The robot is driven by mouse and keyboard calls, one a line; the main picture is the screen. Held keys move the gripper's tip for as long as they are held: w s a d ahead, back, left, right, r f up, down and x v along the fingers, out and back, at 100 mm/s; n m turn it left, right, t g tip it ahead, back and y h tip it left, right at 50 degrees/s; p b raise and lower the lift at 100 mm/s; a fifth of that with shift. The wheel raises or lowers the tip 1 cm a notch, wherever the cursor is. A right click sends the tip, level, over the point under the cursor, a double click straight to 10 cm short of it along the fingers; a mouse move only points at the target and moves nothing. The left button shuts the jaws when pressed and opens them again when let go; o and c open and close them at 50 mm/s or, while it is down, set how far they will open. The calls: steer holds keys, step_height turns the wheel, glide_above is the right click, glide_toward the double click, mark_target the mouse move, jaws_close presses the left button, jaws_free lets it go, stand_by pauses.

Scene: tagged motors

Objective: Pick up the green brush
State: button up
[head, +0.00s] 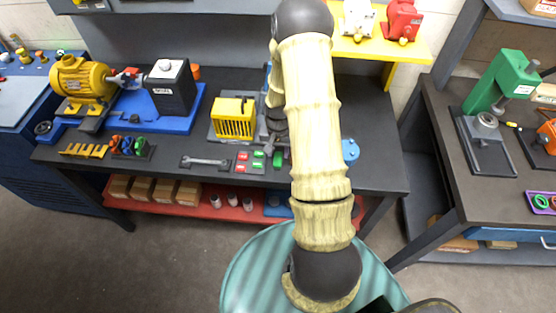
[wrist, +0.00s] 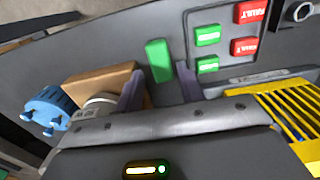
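The green brush (wrist: 157,58) shows in the wrist view as a small green block lying on the dark bench. It lies ahead of my gripper (wrist: 159,76), roughly between the two purple fingers, which are apart with nothing held. I cannot tell how far the fingertips are above it. In the head view the green brush (head: 278,158) is a small green piece near the bench's front edge, partly hidden by my arm. My gripper is mostly hidden behind my arm there.
Red and green tags (head: 242,162) lie left of the brush, with a wrench (head: 205,162) further left. A yellow finned motor part (head: 233,118) stands behind the tags. A blue round part (head: 350,150) is to the right. A cardboard box (wrist: 100,82) shows near one finger.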

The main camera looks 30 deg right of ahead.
mark_target(277, 157)
steer(key=shift+w+f+p, duration=0.15)
steer(key=shift+f+p, duration=0.8)
steer(key=shift+f, duration=1.35)
steer(key=c, duration=0.8)
steer(key=shift+o, duration=0.2)
steer(key=shift+w+r, duration=0.15)
steer(key=shift+r, duration=0.3)
steer(key=r+b, duration=0.1)
steer(key=r, duration=0.5)
steer(key=r+b, duration=0.1)
steer(key=r, duration=0.2)
steer(key=shift+s+b, duration=0.25)
steer(key=shift+b, duration=0.1)
